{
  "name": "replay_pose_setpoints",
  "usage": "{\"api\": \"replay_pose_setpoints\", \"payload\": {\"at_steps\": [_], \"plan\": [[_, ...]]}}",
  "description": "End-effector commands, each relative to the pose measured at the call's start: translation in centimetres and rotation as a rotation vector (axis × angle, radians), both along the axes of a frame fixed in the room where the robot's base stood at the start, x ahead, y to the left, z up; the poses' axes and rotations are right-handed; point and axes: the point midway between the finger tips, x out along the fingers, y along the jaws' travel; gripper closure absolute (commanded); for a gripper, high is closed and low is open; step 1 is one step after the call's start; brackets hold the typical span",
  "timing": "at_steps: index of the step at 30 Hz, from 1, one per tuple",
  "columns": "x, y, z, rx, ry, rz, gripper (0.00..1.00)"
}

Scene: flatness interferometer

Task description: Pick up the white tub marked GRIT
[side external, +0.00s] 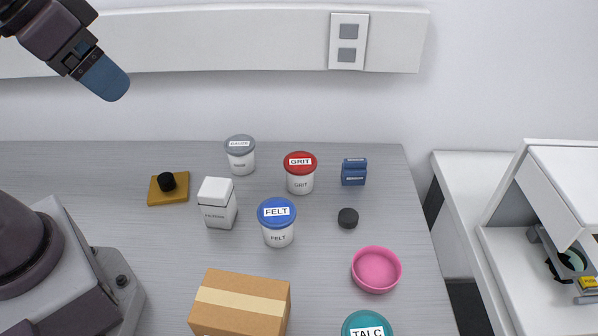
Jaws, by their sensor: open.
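The white tub marked GRIT (300,184) stands upright on the grey table, towards the back. It has a red lid with a GRIT label, and the same word is on its front. My gripper (106,82) shows at the upper left, high above the table and well to the left of the tub. Its blue finger end points down to the right. It is open and apart from everything on the table. The space between its fingers is hidden from this side.
Left of the GRIT tub stands a grey-lidded tub (240,160); in front is the blue-lidded FELT tub (278,232). A white box-like bottle (217,208), blue block (354,172), black knob (348,218), pink bowl (376,270), TALC tub (367,325) and cardboard box (240,305) stand around.

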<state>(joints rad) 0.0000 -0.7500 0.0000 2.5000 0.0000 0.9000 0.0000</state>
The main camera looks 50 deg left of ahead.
Motion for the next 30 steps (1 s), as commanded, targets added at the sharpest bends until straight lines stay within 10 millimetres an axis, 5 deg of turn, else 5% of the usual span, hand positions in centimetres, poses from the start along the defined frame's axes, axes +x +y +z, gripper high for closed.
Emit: {"api": "replay_pose_setpoints", "payload": {"at_steps": [3,14,23,30], "plan": [[0.0,0.0,0.0,0.0,0.0,0.0,0.0],[1.4,0.1,-0.2,0.062,0.062,-0.073,0.0],[9.0,-0.6,-2.9,0.401,0.336,-0.448,0.0],[15.6,-2.9,-7.7,0.734,0.551,-0.784,0.0]]}}
